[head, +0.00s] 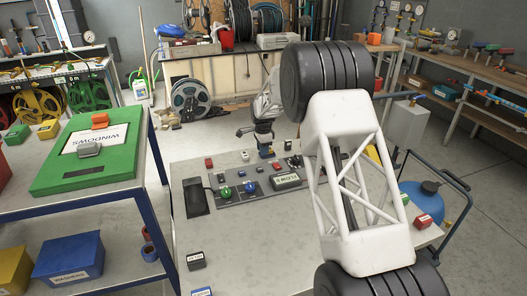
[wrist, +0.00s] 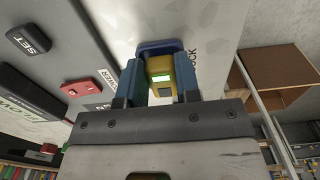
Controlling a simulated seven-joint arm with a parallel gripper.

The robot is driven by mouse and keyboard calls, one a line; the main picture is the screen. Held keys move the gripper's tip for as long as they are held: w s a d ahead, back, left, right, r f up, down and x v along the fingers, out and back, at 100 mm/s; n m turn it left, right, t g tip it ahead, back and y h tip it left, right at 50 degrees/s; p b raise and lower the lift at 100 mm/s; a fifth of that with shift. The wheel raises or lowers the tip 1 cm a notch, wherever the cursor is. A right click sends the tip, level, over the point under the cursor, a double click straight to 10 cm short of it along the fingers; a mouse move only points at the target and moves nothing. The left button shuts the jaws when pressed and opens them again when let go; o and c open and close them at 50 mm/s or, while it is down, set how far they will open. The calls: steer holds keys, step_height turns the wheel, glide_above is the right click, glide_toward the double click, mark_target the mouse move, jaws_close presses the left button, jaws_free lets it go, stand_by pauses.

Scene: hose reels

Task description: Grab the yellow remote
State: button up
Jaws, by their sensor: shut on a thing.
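The yellow remote (wrist: 158,68), with a small lit green screen, is between the two blue fingers of my gripper (wrist: 160,75) in the wrist view. The fingers touch it on both sides, and a dark blue end shows beyond it. In the head view my gripper (head: 266,152) is small, low over the far part of the grey workbench (head: 215,233). The remote cannot be made out there. I cannot tell whether it still touches the bench.
A panel (head: 268,195) with a green knob (head: 225,191), a blue knob (head: 250,186) and labelled blocks lies nearer on the bench. A red block (head: 208,163) is left of my gripper. A side table (head: 100,205) stands left. The bench's front middle is mostly clear.

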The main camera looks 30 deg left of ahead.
step_height(320, 180, up, 9)
steer(key=shift+r, duration=0.2)
stand_by(0.3)
stand_by(0.6)
